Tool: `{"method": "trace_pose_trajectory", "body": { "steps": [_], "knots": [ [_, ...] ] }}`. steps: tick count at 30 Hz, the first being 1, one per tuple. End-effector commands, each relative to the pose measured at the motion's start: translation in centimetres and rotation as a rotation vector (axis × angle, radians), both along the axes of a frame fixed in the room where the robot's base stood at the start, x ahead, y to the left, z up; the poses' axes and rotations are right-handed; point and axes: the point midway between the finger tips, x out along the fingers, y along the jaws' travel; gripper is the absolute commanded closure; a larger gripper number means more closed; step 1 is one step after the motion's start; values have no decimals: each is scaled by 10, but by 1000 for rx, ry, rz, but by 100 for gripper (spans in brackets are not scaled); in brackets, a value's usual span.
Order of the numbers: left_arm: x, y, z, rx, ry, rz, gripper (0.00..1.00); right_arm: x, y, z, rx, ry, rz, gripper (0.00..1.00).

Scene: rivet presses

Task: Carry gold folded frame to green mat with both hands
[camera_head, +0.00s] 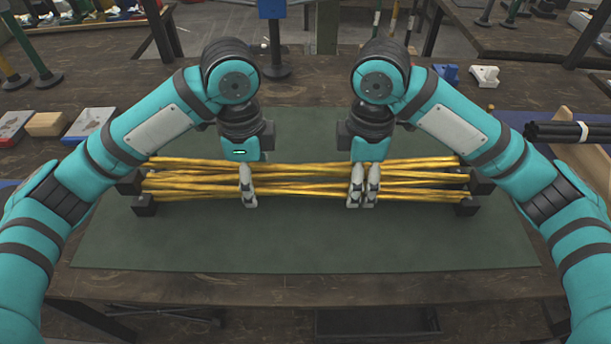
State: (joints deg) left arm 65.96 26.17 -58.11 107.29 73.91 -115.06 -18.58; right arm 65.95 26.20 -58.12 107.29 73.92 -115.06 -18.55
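The gold folded frame (305,184) is a bundle of long gold bars with black blocks at both ends. It lies lengthwise across the green mat (300,242), within its outline; I cannot tell whether it touches the mat or hangs just above it. My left gripper (248,187) is at the frame left of its middle, its pale fingers coming down over the bars. My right gripper (364,187) is at the frame right of its middle, with two pale fingers close side by side over the bars. How far the fingers close around the bars is hidden.
The dark wooden table (400,287) extends around the mat. Wood and grey blocks (46,124) stand at the left. Black rods (560,131) lie on a support at the right. The mat's front part is bare.

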Motion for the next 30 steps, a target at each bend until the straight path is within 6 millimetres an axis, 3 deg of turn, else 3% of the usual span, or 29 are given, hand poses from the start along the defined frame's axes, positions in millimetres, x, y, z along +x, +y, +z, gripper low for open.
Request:
{"method": "trace_pose_trajectory", "body": {
  "steps": [1,6,17,30],
  "knots": [
    [1,0,1,-1,-4,4,33,-1,0,0,0,3,5,33],
    [1,0,1,0,-2,3,13,-1,0,0,0,2,3,13],
    [1,0,8,0,-3,0,13,0,0,1,0,0,1,13],
    [1,1,94,1,-6,3,13,0,0,1,0,0,0,13]
  ]
}}
